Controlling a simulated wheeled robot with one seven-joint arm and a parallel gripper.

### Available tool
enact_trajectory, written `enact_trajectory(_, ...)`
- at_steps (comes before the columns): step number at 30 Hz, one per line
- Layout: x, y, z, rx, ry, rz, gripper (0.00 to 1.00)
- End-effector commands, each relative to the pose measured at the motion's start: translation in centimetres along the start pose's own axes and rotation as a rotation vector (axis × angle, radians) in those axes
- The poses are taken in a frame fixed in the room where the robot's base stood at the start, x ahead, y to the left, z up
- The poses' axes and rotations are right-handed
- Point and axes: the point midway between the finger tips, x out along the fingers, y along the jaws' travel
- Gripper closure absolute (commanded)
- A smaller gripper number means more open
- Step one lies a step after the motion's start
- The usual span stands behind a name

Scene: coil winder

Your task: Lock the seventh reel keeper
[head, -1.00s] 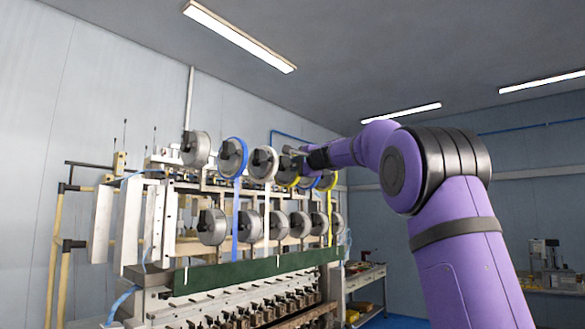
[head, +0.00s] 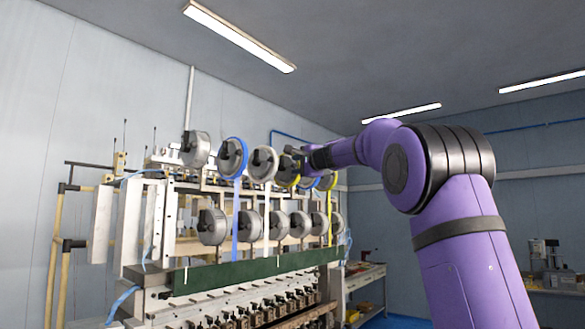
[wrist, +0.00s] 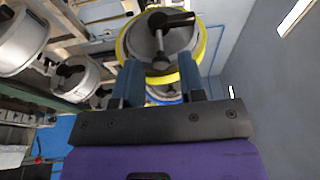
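A reel with a yellow rim (wrist: 203,50) faces my gripper (wrist: 160,72) in the wrist view. A keeper with a black lever (wrist: 172,20) and a grey stem sits at its hub, the lever lying roughly sideways. Any contact is unclear. In the head view, my gripper (head: 304,158) is beside the yellow-rimmed reel (head: 287,171) in the upper row and partly covers it. Which keeper counts as the seventh cannot be told.
Other upper reels include a blue-rimmed one (head: 233,157) and a white-rimmed one (head: 263,164). A lower row of grey reels (head: 212,227) runs beneath, above a green panel (head: 235,274). A side table (head: 365,276) stands beyond the machine. The wall side at right in the wrist view is clear.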

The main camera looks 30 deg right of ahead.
Motion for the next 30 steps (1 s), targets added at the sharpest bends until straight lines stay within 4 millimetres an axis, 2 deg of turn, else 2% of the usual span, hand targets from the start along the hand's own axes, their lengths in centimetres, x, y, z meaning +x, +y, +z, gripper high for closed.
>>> enact_trajectory(30,-6.8,0.0,0.2,0.001,0.000,0.000,0.63)
